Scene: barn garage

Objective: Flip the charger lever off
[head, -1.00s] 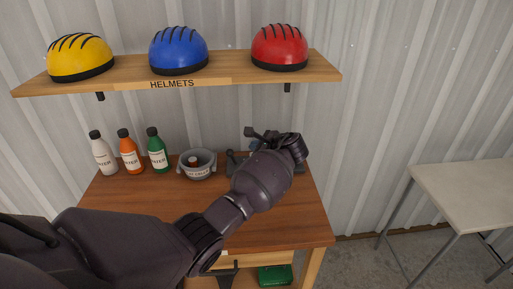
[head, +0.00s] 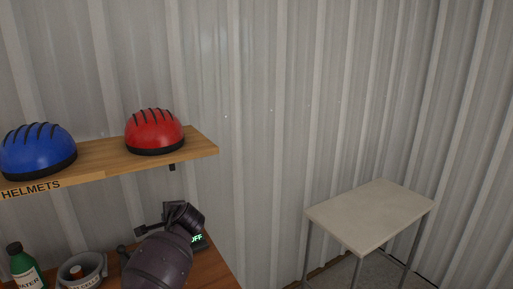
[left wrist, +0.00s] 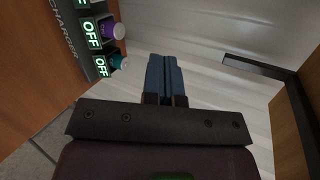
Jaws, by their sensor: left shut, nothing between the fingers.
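The charger (left wrist: 75,45) is at the upper left of the left wrist view, with "CHARGER" lettering on a dark panel. Two lit green labels there read OFF; another at the top edge is cut off. A purple-topped piece (left wrist: 112,29) and a teal-topped piece (left wrist: 118,61) stand beside them. In the head view, one green OFF label of the charger (head: 197,239) shows right of my left arm, which hides most of the charger. My left gripper (left wrist: 166,62) has its blue fingers together, empty, to the right of the charger and apart from it. The lever cannot be clearly made out.
A shelf (head: 200,146) with a blue helmet (head: 38,152) and a red helmet (head: 154,134) is above the workbench (head: 215,272). A grey bowl (head: 98,268) and a green bottle (head: 24,270) stand left of my arm. A pale table (head: 370,215) stands apart at right.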

